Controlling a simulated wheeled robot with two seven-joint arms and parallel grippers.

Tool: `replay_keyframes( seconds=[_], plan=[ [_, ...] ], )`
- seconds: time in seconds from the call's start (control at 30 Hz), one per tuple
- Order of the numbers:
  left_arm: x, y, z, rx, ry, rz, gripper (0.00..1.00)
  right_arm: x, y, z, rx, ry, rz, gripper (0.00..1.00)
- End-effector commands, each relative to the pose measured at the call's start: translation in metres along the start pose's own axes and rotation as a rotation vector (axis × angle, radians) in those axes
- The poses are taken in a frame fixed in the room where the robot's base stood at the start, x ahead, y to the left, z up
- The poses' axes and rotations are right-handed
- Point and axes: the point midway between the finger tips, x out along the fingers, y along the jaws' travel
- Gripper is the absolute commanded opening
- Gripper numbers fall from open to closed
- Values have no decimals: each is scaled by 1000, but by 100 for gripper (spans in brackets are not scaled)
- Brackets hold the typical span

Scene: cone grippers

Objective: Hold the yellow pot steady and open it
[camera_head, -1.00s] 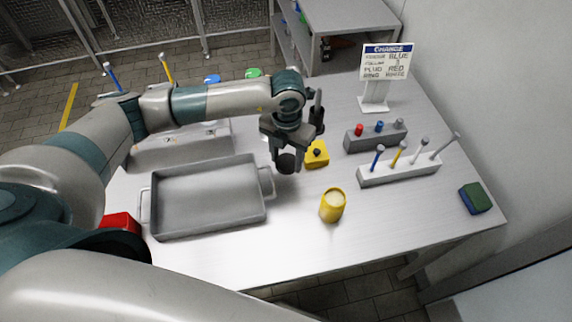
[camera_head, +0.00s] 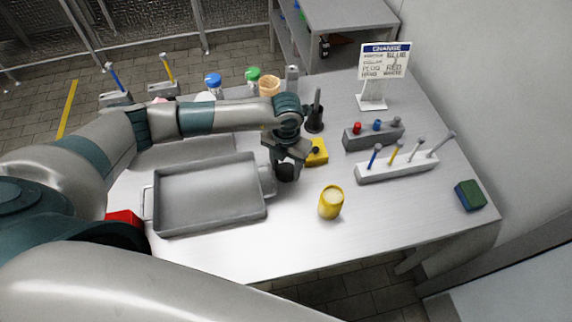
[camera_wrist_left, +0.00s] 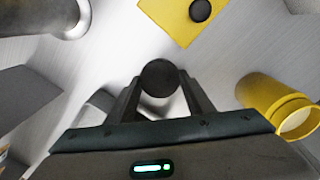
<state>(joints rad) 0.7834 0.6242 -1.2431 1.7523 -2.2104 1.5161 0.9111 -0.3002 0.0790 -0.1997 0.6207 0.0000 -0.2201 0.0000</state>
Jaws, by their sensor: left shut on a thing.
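The yellow pot (camera_head: 331,203) stands upright on the table, right of the tray, with a pale top inside a yellow rim. It also shows at the right of the left wrist view (camera_wrist_left: 268,97). My left gripper (camera_head: 285,165) is left of and behind the pot, apart from it. Its fingers are shut on a dark round thing (camera_wrist_left: 160,77), which shows black under the gripper in the head view (camera_head: 286,173). A yellow square block with a black knob (camera_head: 318,153) lies just beyond the gripper. My right gripper is out of view.
A grey tray (camera_head: 212,229) is left of the gripper. A white rack (camera_head: 398,170) and a grey rack (camera_head: 373,137) stand right. A black holder (camera_head: 315,122) and sign (camera_head: 385,62) are behind. The table front is clear.

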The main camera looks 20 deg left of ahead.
Motion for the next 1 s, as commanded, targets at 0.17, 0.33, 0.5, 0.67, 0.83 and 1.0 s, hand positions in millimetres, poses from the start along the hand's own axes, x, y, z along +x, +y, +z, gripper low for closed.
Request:
replay_keyframes(
  seconds=[0.17, 0.33, 0.5, 0.67, 0.83, 1.0],
  plan=[
    [0, 0, 0, 0, -1, 0, 21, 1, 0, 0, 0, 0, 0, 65],
    [5, 0, 0, 0, -1, 0, 21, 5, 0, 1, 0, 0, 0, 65],
    [3, 0, 0, 0, 0, 0, 66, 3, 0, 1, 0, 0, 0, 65],
    [3, 0, 0, 0, 0, 0, 66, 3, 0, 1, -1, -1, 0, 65],
    [0, 0, 0, -1, -1, 0, 66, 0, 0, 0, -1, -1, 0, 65],
    [-10, 0, 2, -1, -5, -1, 66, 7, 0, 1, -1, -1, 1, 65]
  ],
)
